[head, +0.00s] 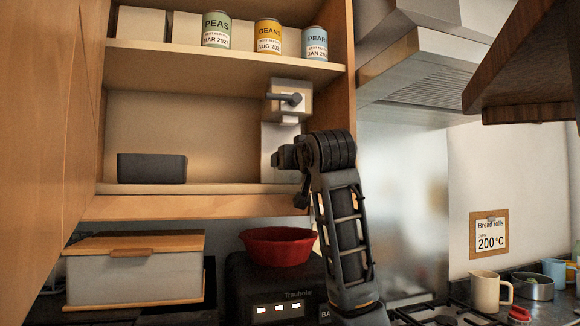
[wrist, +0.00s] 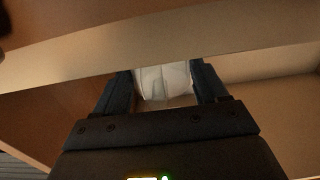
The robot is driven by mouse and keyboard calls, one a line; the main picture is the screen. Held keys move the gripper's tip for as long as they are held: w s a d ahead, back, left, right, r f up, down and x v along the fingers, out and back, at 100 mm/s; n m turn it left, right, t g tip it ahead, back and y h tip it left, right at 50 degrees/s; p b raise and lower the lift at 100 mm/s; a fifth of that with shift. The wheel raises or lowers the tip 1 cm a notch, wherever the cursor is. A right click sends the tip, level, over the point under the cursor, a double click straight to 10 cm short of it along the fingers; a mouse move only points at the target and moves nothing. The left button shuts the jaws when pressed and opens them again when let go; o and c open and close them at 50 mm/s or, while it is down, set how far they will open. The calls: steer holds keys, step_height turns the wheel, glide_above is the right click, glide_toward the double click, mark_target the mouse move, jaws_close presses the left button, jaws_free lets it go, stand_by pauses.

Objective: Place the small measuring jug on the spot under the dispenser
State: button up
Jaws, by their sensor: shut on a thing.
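In the wrist view my gripper (wrist: 164,80) is shut on a whitish, see-through vessel (wrist: 165,84), which I take to be the small measuring jug. Only part of it shows between the two dark fingers; its base and any handle are hidden. In the head view my arm stands in front of the right end of the open cupboard, and I cannot make out the jug there. The dispenser (head: 288,98) is a pale unit with a grey lever, fixed at the cupboard's right side, above my wrist. The spot under it is largely hidden by my arm.
A dark box (head: 152,169) stands on the lower shelf at the left. Several cans, including a peas can (head: 216,29), stand on the shelf above. A red bowl (head: 277,246) sits below the cupboard, beside a lidded bin (head: 135,272). The middle of the lower shelf is clear.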

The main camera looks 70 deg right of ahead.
steer(key=shift+f, duration=0.1)
steer(key=o, duration=1.1)
steer(key=shift+r, duration=0.25)
steer(key=b+v, duration=0.1)
steer(key=v, duration=1.1)
steer(key=shift+s+f+b, duration=0.1)
steer(key=shift+b, duration=0.25)
